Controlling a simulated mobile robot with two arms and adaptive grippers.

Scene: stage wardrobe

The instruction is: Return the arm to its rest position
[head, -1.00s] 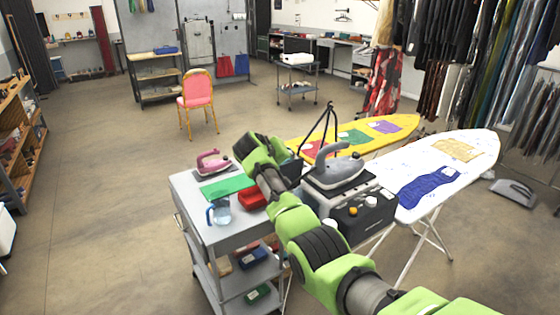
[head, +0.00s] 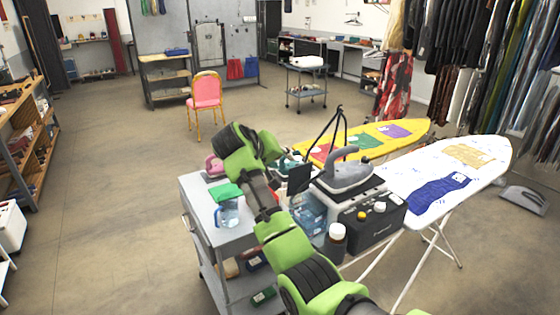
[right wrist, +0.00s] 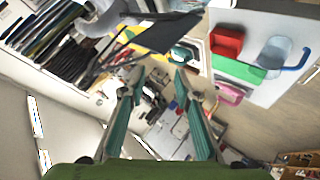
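My right arm reaches in from the bottom of the head view, over the grey cart (head: 203,203). Its gripper (head: 287,162) is partly hidden there behind the arm and beside a dark stand. In the right wrist view the gripper's two teal fingers (right wrist: 158,80) are spread apart with nothing held between them. My left gripper is not in view.
A steam iron (head: 347,172) stands on its station close right of the arm. A white ironing board (head: 405,180) stands right. Floor at left is clear.

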